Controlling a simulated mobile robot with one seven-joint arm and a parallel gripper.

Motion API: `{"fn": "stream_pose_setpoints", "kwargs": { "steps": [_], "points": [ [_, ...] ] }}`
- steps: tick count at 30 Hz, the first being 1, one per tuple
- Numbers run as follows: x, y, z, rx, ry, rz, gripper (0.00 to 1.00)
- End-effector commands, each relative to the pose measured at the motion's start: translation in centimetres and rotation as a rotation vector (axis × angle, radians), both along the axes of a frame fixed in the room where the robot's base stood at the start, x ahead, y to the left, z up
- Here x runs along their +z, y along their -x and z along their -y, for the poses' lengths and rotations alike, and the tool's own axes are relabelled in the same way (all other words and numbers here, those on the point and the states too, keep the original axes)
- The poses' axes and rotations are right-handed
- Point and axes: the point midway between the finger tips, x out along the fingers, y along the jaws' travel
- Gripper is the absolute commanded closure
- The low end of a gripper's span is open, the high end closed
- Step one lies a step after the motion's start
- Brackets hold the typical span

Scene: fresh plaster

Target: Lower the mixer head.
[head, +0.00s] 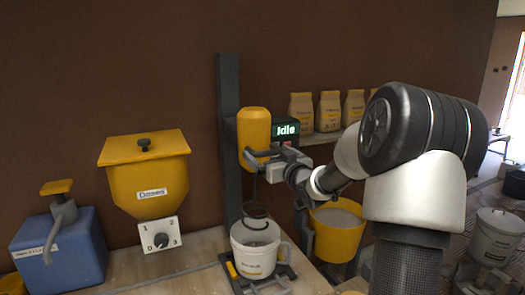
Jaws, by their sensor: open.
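The mixer has a dark upright column (229,130) with a yellow mixer head (254,128) on it. A dark handle bar juts from the front of the head, and my gripper is right at it. A dark ring-shaped whisk (255,212) hangs below the head, at the mouth of a white bucket (250,262). My gripper (257,164) is open in front of the lower part of the head. Its fingers are small in the picture, and I cannot tell whether they touch the handle.
A display (286,129) beside the head reads "Idle". A yellow hopper (148,188) with a dial, and a blue container (75,255), stand left. A filled yellow bucket (336,240) is right of the mixer. Several bags (329,112) stand on a shelf behind my arm.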

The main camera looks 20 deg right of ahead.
Motion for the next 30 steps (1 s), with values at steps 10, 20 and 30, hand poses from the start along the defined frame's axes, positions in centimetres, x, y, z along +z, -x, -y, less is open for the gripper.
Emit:
{"fn": "stream_pose_setpoints", "kwargs": {
  "steps": [10, 20, 30],
  "points": [
    [0.0, -4.3, -0.2, 0.001, -0.001, 0.000, 0.02],
    [0.0, -4.6, -0.2, 0.000, 0.000, 0.000, 0.04],
    [0.0, -4.5, -0.2, 0.000, 0.001, 0.000, 0.53]
  ]
}}
